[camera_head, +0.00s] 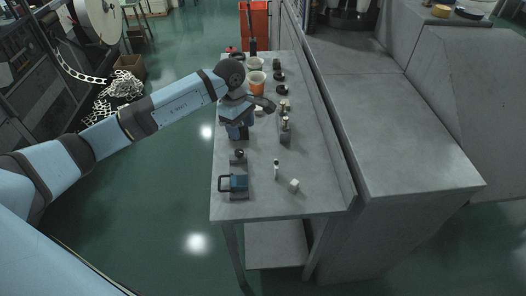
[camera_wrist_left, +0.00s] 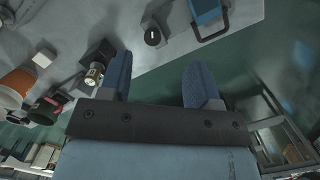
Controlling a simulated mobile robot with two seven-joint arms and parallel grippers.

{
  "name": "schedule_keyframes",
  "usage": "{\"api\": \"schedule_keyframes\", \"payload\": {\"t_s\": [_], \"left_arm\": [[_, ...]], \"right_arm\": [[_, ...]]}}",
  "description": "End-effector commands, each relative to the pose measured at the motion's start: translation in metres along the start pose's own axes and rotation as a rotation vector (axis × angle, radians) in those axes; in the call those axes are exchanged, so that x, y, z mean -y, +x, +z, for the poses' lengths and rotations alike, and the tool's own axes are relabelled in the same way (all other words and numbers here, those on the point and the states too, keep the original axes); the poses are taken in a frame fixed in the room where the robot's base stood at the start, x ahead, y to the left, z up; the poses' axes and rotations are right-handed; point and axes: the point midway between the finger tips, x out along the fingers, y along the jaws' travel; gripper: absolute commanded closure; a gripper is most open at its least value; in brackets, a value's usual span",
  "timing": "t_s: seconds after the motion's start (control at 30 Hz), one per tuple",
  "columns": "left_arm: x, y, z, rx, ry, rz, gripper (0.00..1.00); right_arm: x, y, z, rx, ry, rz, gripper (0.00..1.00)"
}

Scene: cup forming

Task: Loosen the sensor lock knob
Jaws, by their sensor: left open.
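My left gripper (camera_head: 238,132) hangs over the left side of the workbench with its blue fingers apart and nothing between them. In the left wrist view its open fingers (camera_wrist_left: 160,80) also show. A black round knob (camera_head: 239,153) stands just in front of the gripper, beside a blue device with a black handle (camera_head: 235,182). In the wrist view the black knob (camera_wrist_left: 153,36) lies beyond the gap between the fingertips, apart from them. I cannot tell which knob is the sensor lock. My right gripper is out of view.
Orange cups (camera_head: 257,78) and black round parts stand at the back. A raised panel runs along the right edge. The near right corner is bare.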

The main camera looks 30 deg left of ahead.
Motion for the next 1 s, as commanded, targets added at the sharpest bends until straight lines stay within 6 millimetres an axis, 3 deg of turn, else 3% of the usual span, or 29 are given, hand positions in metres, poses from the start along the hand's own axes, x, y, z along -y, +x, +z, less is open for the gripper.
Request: {"api": "schedule_keyframes", "payload": {"t_s": [0.03, 0.1, 0.27, 0.7, 1.0], "left_arm": [[-0.003, -0.009, -0.015, -0.062, 0.008, -0.005, 0.43], [-0.004, -0.015, -0.025, -0.112, 0.015, -0.013, 0.43], [-0.004, -0.005, -0.03, -0.13, 0.017, -0.019, 0.43], [-0.002, 0.082, -0.04, -0.124, 0.015, -0.019, 0.43], [-0.002, 0.116, -0.045, -0.125, 0.017, -0.016, 0.43]], "right_arm": [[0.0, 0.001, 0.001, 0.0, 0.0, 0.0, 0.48], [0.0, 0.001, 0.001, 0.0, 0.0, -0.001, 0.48], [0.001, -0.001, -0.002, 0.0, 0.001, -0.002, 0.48], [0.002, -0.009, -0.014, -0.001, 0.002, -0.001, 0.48], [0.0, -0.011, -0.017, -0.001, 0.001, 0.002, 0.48]]}}
